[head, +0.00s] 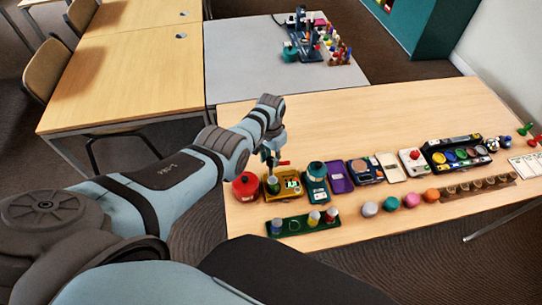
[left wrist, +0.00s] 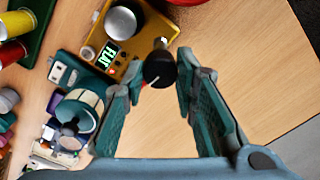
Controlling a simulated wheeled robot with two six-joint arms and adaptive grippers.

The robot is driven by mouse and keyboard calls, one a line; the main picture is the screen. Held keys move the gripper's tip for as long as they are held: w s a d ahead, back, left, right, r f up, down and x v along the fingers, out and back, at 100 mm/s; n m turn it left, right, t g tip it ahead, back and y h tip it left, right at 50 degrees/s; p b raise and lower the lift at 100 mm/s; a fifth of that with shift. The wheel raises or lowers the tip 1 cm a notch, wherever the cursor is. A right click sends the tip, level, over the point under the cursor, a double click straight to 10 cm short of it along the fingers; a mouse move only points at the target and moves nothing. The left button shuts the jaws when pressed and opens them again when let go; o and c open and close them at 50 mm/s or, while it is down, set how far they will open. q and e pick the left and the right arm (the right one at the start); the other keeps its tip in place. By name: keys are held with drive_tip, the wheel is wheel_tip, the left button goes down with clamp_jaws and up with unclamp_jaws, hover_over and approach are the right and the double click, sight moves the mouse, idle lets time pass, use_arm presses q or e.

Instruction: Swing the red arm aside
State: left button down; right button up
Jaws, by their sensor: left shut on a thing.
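The yellow box (head: 271,190) stands near the left end of the wooden table, with a lit display and a round silver top piece. It also shows in the left wrist view (left wrist: 125,42). A small red piece, which looks like the red arm (head: 284,163), shows just above the box, beside my left gripper (head: 270,157). In the left wrist view a black round knob (left wrist: 160,67) with a bit of red at its edge sits between the fingertips. My left gripper is shut on it. Most of the red arm is hidden. My right gripper is not in view.
A red round object (head: 246,187) stands close left of the yellow box, a teal device (head: 315,184) close right. A green tray (head: 293,229) with coloured cylinders lies in front. More devices and coloured balls run rightwards. The table behind the row (head: 370,115) is clear.

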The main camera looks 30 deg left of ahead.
sight(271, 160)
use_arm(q)
drive_tip(key=shift+n, duration=0.6)
drive_tip(key=shift+s, duration=0.1)
drive_tip(key=c, duration=1.3)
unclamp_jaws()
drive_tip(key=shift+r, duration=0.1)
drive_tip(key=shift+w+r, duration=0.2)
drive_tip(key=shift+r, duration=0.05)
wheel_tip(271, 160, up, 11)
drive_tip(key=shift+s+r, duration=0.1)
drive_tip(key=shift+r, duration=0.05)
